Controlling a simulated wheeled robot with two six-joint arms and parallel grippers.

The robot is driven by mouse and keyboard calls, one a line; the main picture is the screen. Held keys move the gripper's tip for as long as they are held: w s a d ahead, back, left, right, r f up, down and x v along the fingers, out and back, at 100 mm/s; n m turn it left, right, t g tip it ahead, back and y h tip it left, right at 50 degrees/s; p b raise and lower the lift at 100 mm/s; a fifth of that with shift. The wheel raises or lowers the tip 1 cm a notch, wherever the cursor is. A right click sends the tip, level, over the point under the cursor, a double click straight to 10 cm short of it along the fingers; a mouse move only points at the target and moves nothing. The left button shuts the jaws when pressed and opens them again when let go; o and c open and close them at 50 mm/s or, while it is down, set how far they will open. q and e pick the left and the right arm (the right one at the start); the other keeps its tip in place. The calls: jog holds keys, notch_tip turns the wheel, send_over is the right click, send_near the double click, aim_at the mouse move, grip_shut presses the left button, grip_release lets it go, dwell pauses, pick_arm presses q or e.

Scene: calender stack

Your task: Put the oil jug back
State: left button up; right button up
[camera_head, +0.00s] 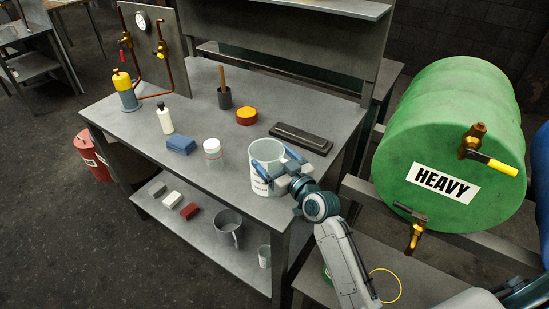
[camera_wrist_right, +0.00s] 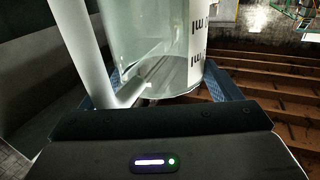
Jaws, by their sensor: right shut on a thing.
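The oil jug (camera_head: 261,184) is a clear, pale jug with dark print on its side. It is upright at the front right corner of the grey bench. My right gripper (camera_head: 278,165) is shut on it, with blue fingers at its upper part. I cannot tell whether its base touches the bench top. The right wrist view shows the clear jug wall (camera_wrist_right: 150,45) between the fingers, with a white printed label at its right. My left gripper is not in view.
The bench top (camera_head: 190,95) holds a blue block (camera_head: 181,146), a white-lidded jar (camera_head: 213,154), an orange tin (camera_head: 247,116) and a dark flat tray (camera_head: 301,138). A green HEAVY drum (camera_head: 440,120) lies at right.

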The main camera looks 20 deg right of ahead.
jog(key=shift+f, duration=0.2)
jog(key=o, duration=1.6)
jog(key=shift+r, duration=0.2)
jog(key=shift+s+d+f, duration=0.1)
jog(key=shift+s+f, duration=0.05)
jog(key=shift+s, duration=0.2)
jog(key=b+v, duration=0.2)
jog(key=v, duration=0.9)
jog(key=shift+s, duration=0.2)
